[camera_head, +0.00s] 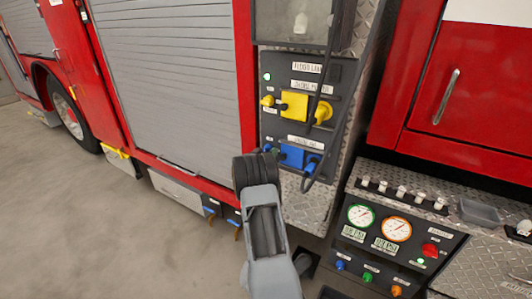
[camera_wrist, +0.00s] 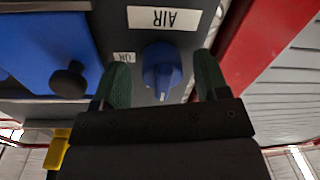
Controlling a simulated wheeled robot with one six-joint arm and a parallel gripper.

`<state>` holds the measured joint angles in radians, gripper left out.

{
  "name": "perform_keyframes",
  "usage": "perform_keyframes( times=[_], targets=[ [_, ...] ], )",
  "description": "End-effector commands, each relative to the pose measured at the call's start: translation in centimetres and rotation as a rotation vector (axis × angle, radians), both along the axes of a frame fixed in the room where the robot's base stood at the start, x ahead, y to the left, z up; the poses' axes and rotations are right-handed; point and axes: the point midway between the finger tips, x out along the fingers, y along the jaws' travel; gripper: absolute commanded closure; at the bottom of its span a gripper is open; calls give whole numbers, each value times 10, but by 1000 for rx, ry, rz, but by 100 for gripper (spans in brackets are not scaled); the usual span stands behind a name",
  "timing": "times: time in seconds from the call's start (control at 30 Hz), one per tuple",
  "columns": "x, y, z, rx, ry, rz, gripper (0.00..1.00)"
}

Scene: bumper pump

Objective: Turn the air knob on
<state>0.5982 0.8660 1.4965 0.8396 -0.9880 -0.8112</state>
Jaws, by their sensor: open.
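The blue air knob (camera_wrist: 161,68) sits on a dark panel in the wrist view, below an upside-down AIR label (camera_wrist: 165,18). A small ON label (camera_wrist: 123,57) is to its left. The knob's ridge looks roughly upright in the picture. My gripper (camera_wrist: 162,82) is open, with one green fingertip on each side of the knob; I cannot tell whether either touches it. In the head view, my wrist is in front of the lower left of the pump panel, just below a small blue knob (camera_head: 267,149); the fingers are hidden there.
A blue block with a black knob (camera_wrist: 70,80) is close to the left finger in the wrist view. A red panel edge (camera_wrist: 260,55) rises at the right. In the head view, yellow fittings (camera_head: 294,104) and a hanging black cable are above; a gauge panel (camera_head: 378,227) is lower right.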

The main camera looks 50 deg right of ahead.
Motion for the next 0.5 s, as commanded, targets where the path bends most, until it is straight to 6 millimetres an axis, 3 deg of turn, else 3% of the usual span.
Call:
perform_keyframes(
  times=[0.33,0.5],
  targets=[
    [1,-3,0,0,1,0,32],
    [1,-2,0,0,1,1,48]
  ],
)
